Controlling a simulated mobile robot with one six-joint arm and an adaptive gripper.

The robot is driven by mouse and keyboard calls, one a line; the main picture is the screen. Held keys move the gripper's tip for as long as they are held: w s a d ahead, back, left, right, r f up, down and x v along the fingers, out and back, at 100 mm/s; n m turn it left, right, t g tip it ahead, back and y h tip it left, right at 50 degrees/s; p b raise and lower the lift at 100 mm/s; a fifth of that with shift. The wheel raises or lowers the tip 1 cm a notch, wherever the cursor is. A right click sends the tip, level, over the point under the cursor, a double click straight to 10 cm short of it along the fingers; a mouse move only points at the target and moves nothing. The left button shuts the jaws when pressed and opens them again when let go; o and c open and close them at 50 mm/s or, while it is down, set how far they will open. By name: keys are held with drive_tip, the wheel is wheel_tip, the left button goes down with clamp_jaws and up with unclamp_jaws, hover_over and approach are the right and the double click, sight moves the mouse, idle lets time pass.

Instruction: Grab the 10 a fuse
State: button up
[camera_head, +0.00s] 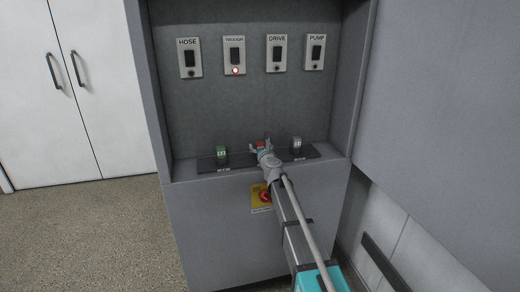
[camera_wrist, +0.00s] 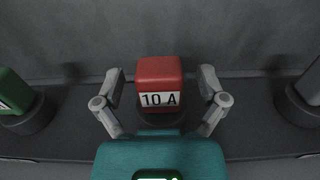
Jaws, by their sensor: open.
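The red 10 A fuse (camera_wrist: 159,82) stands upright on the dark strip, its label facing the wrist camera. It also shows in the head view (camera_head: 260,143), partly hidden by my gripper. My gripper (camera_wrist: 163,86) is open, with one finger on each side of the red fuse and a visible gap on both sides. In the head view my gripper (camera_head: 264,147) reaches into the cabinet recess at the middle of the strip.
A green fuse (camera_head: 222,155) stands to the left and a grey fuse (camera_head: 296,145) to the right on the strip (camera_head: 243,161). Switches labelled HOSE (camera_head: 190,59), DRIVE (camera_head: 277,54) and PUMP (camera_head: 315,52) are on the back wall; another switch (camera_head: 234,55) has a lit red lamp. A red knob (camera_head: 264,196) is below.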

idle(0.5)
drive_tip(key=c, duration=1.2)
